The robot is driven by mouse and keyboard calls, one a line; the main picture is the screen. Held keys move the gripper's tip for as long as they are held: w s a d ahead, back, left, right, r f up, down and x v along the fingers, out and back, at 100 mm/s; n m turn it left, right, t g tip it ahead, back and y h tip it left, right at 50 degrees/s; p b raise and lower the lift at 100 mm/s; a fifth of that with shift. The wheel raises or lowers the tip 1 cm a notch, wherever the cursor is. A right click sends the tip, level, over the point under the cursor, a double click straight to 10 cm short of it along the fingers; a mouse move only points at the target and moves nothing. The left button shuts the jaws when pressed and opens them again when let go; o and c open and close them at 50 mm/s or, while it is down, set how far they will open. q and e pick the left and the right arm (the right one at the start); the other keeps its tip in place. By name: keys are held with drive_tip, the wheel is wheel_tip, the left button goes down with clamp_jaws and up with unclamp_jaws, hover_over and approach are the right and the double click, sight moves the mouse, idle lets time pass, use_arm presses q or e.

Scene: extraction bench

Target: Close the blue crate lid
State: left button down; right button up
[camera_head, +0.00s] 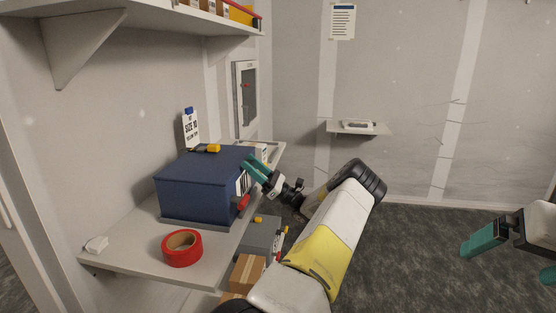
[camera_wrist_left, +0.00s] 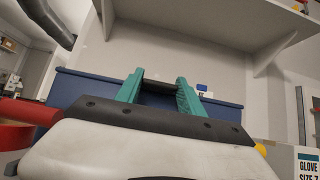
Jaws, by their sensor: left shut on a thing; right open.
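The blue crate (camera_head: 190,197) stands on the shelf at the left. Its blue lid (camera_head: 205,165) looks flat over the top, but I cannot tell whether it is fully seated. My left gripper (camera_head: 256,170) is at the lid's right edge. In the left wrist view its two teal fingers (camera_wrist_left: 160,90) stand apart with a dark bar between them and the blue lid (camera_wrist_left: 225,112) behind; the exact contact is hard to see. My right gripper (camera_head: 513,259) is open and empty over the floor at the far right.
Red tape (camera_head: 182,248) lies on the shelf (camera_head: 140,245) in front of the crate. A grey box (camera_head: 260,237) and a cardboard box (camera_head: 247,272) are below its right edge. An overhead shelf (camera_head: 150,22) is above.

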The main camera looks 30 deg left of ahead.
use_arm(q)
drive_tip(key=shift+s+f, duration=0.1)
drive_tip(key=shift+f, duration=0.2)
drive_tip(key=c, duration=0.8)
unclamp_jaws()
drive_tip(key=shift+a, duration=0.1)
drive_tip(key=shift+o, duration=0.4)
drive_tip(key=shift+r, duration=0.1)
drive_tip(key=v, duration=0.8)
drive_tip(key=shift+r, duration=0.1)
